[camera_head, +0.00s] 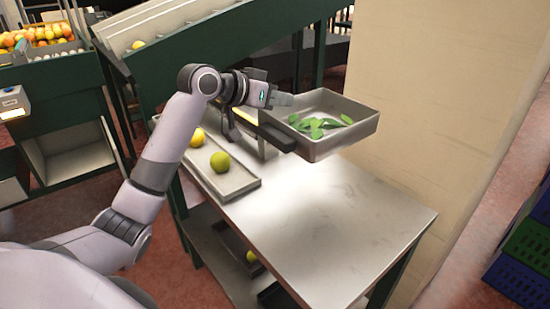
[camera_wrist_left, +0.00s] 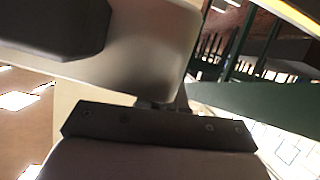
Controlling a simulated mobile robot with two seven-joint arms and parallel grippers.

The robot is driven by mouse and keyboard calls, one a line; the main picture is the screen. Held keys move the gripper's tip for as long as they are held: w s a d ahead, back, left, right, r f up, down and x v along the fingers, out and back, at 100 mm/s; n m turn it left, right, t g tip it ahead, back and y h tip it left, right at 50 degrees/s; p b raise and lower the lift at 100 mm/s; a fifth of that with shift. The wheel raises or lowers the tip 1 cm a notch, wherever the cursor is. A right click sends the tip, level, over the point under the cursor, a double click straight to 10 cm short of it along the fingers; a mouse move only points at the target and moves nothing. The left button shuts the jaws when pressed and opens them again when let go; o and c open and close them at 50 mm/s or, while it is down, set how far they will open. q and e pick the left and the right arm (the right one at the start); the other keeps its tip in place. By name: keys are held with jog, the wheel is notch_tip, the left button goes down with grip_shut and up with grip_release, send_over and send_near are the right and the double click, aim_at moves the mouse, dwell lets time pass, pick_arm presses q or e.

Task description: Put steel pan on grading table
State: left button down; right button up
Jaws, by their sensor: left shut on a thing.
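The steel pan (camera_head: 350,142) is a shallow rectangular metal tray with several green leaves in it. My left gripper (camera_head: 284,118) is shut on its left side and holds it over the back part of the grading table (camera_head: 335,225), seemingly a little above the top. In the left wrist view the pale metal of the steel pan (camera_wrist_left: 150,50) shows between the dark fingers. The gap under the pan is hard to judge. My right gripper is not in view.
A long tray (camera_head: 238,187) with a yellow and a green fruit lies on the table's left side. The front and right of the tabletop are bare. A beige wall or pillar (camera_head: 440,100) stands behind right. Blue and green crates (camera_head: 525,250) are at far right.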

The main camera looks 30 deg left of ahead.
pick_arm(q)
notch_tip(320, 180, down, 16)
jog(key=shift+f, duration=0.1)
jog(key=c, duration=1.2)
grip_release()
jog(key=shift+c, duration=0.2)
jog(key=shift+s, duration=0.1)
jog(key=b+v, duration=0.1)
jog(key=v, duration=1.1)
jog(key=shift+f, duration=0.1)
